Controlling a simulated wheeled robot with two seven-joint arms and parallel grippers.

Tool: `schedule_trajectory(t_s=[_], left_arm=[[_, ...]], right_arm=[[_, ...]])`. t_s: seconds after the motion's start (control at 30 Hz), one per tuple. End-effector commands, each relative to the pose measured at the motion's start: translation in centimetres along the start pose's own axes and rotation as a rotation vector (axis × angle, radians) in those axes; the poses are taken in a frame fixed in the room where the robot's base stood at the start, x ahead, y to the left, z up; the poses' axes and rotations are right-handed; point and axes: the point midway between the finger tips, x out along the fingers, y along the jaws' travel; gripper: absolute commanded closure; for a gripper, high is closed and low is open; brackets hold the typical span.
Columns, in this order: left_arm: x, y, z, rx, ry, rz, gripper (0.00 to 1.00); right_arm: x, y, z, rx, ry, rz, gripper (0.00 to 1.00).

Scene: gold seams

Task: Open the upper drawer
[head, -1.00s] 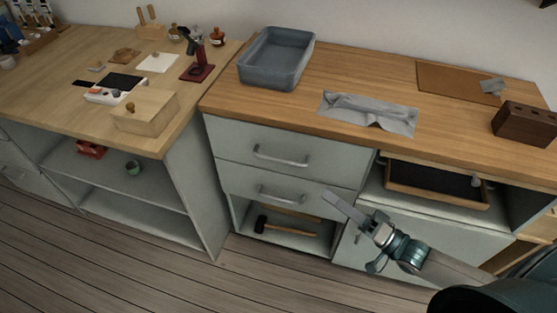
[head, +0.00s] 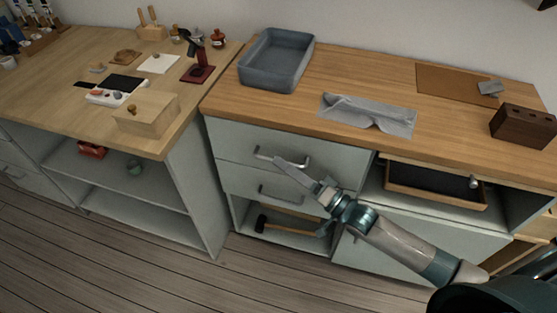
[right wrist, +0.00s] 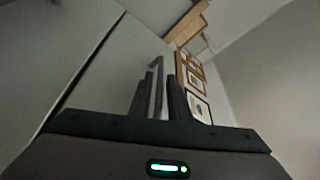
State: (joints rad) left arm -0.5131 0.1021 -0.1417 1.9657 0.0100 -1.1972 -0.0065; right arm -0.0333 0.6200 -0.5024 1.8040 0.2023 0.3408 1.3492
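The upper drawer (head: 235,139) is a pale grey-green front under the wooden worktop and sits shut. Its grey bar handle (head: 263,153) shows in the head view, its right part overlapped by my right gripper (head: 282,163). In the right wrist view the handle (right wrist: 157,80) stands between the two dark fingers of my right gripper (right wrist: 157,98). The fingers are apart, with a gap visible beside the bar; whether either touches it I cannot tell. My left gripper is out of view.
The lower drawer (head: 235,180) is directly below, shut, its handle partly behind my arm. An open shelf under it holds a hammer (head: 275,227). A tray (head: 440,197) sits in the niche at right. A grey bin (head: 275,60) and cloth (head: 368,113) lie on the worktop.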

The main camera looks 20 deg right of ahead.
Motion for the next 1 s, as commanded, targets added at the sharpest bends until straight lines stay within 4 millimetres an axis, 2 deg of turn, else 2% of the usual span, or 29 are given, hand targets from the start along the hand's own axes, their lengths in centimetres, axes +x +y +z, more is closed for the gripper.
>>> schedule_trajectory(t_s=[0.2, 0.57, 0.67, 1.0], left_arm=[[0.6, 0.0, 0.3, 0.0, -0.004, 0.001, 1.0], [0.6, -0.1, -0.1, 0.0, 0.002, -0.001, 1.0], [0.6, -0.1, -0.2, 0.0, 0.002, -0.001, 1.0], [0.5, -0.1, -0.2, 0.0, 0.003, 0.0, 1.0]], right_arm=[[1.9, 0.0, 0.0, -0.001, 0.0, -0.001, 0.83], [2.2, 0.0, 0.0, 0.0, 0.0, 0.0, 0.83], [2.2, 0.0, 0.0, 0.0, 0.0, 0.0, 1.0], [2.1, -0.1, 0.2, 0.001, 0.0, 0.0, 1.0]])
